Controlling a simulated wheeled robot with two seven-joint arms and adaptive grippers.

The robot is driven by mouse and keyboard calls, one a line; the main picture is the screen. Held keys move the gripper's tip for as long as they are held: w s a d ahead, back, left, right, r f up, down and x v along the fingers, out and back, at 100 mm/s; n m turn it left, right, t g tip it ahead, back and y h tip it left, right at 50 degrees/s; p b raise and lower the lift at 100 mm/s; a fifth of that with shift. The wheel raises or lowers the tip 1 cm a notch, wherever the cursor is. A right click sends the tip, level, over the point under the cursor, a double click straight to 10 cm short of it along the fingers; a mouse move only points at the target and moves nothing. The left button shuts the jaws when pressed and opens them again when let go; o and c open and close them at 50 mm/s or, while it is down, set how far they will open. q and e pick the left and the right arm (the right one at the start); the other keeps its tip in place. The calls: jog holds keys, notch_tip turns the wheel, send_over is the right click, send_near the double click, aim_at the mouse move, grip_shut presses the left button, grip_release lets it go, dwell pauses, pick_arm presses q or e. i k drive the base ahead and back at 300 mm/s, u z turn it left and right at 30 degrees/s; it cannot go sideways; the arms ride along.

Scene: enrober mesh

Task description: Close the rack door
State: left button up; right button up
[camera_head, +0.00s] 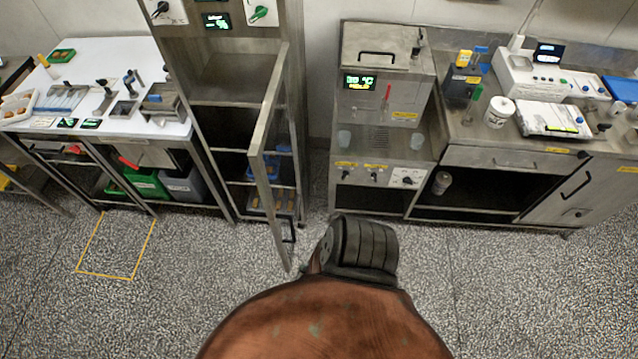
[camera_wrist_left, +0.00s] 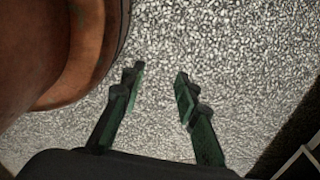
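The tall steel rack (camera_head: 237,78) stands left of centre in the head view. Its framed door (camera_head: 265,130) is open and swung out towards me, seen nearly edge-on. A dark handle (camera_head: 289,232) is low on the door, near its free edge. Shelves and blue trays (camera_head: 262,168) show inside the rack, partly behind the door. My left gripper (camera_wrist_left: 159,76) shows in the left wrist view with its two fingers apart, empty, over speckled floor. Neither gripper shows in the head view, and the door does not clearly show in the left wrist view.
A reddish-brown part of my own body (camera_head: 325,325) fills the bottom centre, close to the door's lower end. A white-topped bench (camera_head: 100,55) stands left of the rack, a steel machine (camera_head: 385,65) and counter (camera_head: 480,150) right. Open floor (camera_head: 190,270) lies in front.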

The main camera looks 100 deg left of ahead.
aim_at(282, 66)
jog(key=u, duration=3.45)
jog(key=i, duration=0.5)
jog(key=u, duration=2)
jog(key=k, duration=0.65)
jog(key=z, duration=1.6)
